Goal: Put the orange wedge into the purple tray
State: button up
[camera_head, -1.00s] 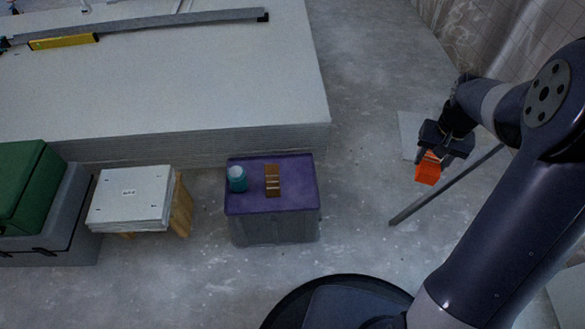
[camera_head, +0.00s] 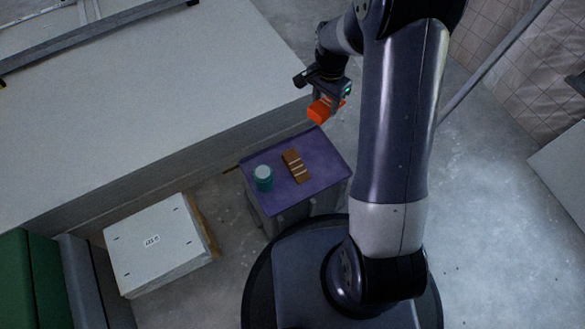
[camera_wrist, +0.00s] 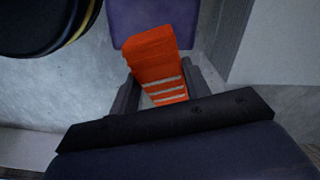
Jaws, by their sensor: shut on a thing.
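The orange wedge (camera_head: 321,110) is held in my gripper (camera_head: 334,94), above and behind the purple tray. In the wrist view the wedge (camera_wrist: 156,60) sits between the two fingers of my gripper (camera_wrist: 160,90), with pale stripes across it. The purple tray (camera_head: 322,149) is the top of a grey bin. It holds a teal cup with a pale top (camera_head: 263,178) at the left and a brown striped block (camera_head: 296,166) near the middle. The purple tray also shows at the top of the wrist view (camera_wrist: 190,18), beyond the wedge.
A thick stack of pale panels (camera_head: 150,100) stands behind and left of the tray. A white-topped low stand (camera_head: 165,250) and a green case (camera_head: 35,280) are at the lower left. The right part of the tray top is bare.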

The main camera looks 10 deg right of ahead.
notch_tip(320, 180, down, 6)
jog(key=m, duration=0.9)
jog(key=shift+r, duration=0.2)
notch_tip(320, 180, down, 4)
jog(key=m, duration=0.8)
jog(key=m+b, duration=0.3)
jog(key=m, duration=0.1)
send_near(326, 167)
jog(key=w+f, duration=0.1)
jog(key=w+a+f, duration=0.1)
jog(key=w+f, duration=0.3)
jog(key=shift+a, duration=0.4)
jog(key=shift+f, duration=0.15)
jog(key=shift+f+b, duration=0.2)
jog(key=shift+b, duration=0.15)
jog(key=o, duration=1)
jog(key=shift+r+m, duration=0.1)
jog(key=shift+m, duration=0.2)
